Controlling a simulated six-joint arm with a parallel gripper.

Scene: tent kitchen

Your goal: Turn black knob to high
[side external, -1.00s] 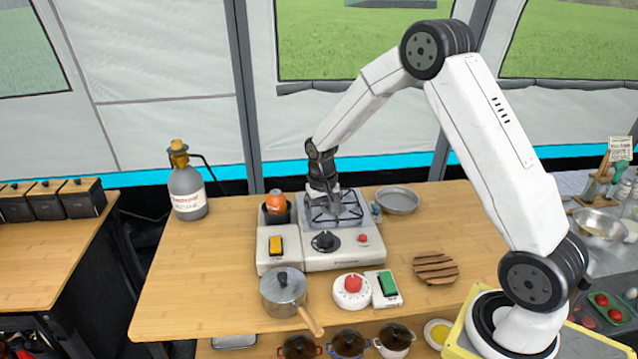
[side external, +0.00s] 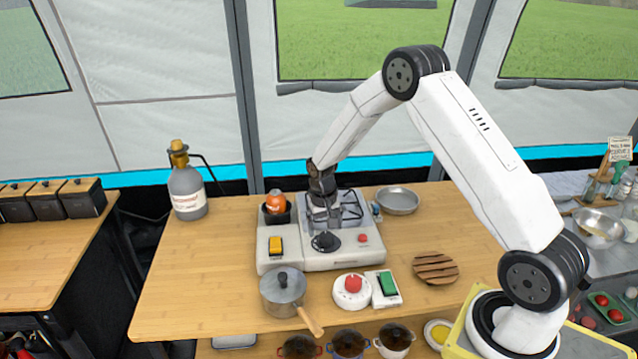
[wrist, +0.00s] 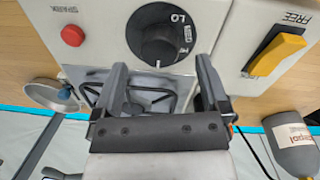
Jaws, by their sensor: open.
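The black knob (side external: 326,243) is on the front panel of the white camping stove (side external: 343,257). In the wrist view the knob (wrist: 155,42) shows a dial with LO and other marks around it, some too small to read. My gripper (side external: 324,228) is above the stove, just behind the knob. In the wrist view my gripper (wrist: 160,72) is open and empty, with its two fingers apart on either side of the knob's line and their tips short of it. I see no contact with the knob.
A red spark button (wrist: 73,35) and a yellow switch (wrist: 276,53) flank the knob. The burner grate (wrist: 150,95) lies below my fingers. A pot (side external: 283,290), a white timer with red knob (side external: 352,290) and a green switch (side external: 388,284) stand in front.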

